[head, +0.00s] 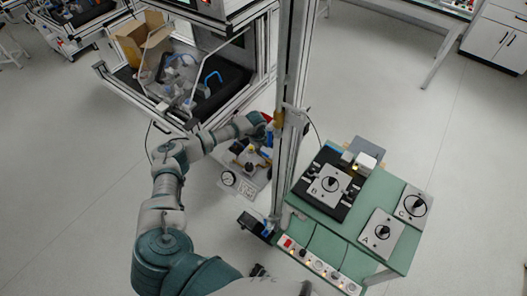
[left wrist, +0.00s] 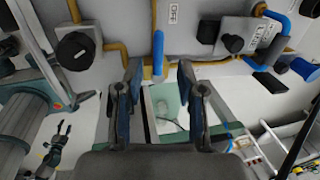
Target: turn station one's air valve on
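In the left wrist view, a blue lever handle (left wrist: 158,52) stands upright in the picture at a yellow-brass pipe (left wrist: 103,46). My left gripper (left wrist: 160,75) is open, with one finger on each side of that lever in the picture; I cannot tell whether they touch it. A dark gripper at the lower left of the wrist view, apparently my right one (left wrist: 50,150), is too small to read. No station label is legible.
A black knob (left wrist: 76,48) is left of the lever, and another blue handle (left wrist: 278,18) is to the right. The metal post (head: 291,75) stands close by. A green table (head: 335,232) with dial boxes is to the right. A framed bench with a bin (head: 180,75) is behind.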

